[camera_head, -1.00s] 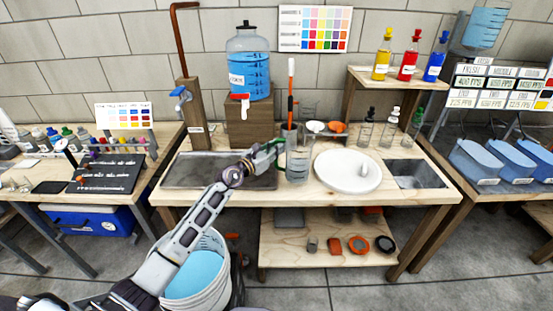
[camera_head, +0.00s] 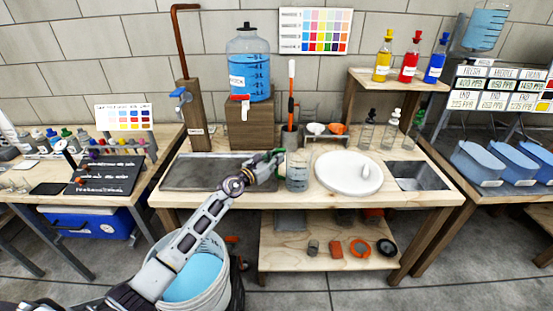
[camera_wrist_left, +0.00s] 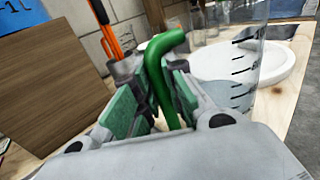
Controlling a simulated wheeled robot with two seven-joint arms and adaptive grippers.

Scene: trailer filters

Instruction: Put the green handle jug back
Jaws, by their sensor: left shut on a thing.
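The jug (camera_head: 298,172) is a clear, graduated vessel standing upright at the middle of the wooden bench, left of the white round plate. Its green handle (camera_wrist_left: 165,62) shows in the left wrist view between the green pads of my left gripper (camera_wrist_left: 168,95). In the head view my left gripper (camera_head: 271,162) is at the jug's left side, shut on the handle. The jug's clear wall also shows in the wrist view (camera_wrist_left: 240,75). Whether its base touches the bench I cannot tell. My right gripper is not in view.
A grey cup with orange-handled tools (camera_head: 290,138) stands just behind the jug. A metal tray (camera_head: 195,172) is at left. A wooden block (camera_head: 249,124) bears a blue-filled bottle.

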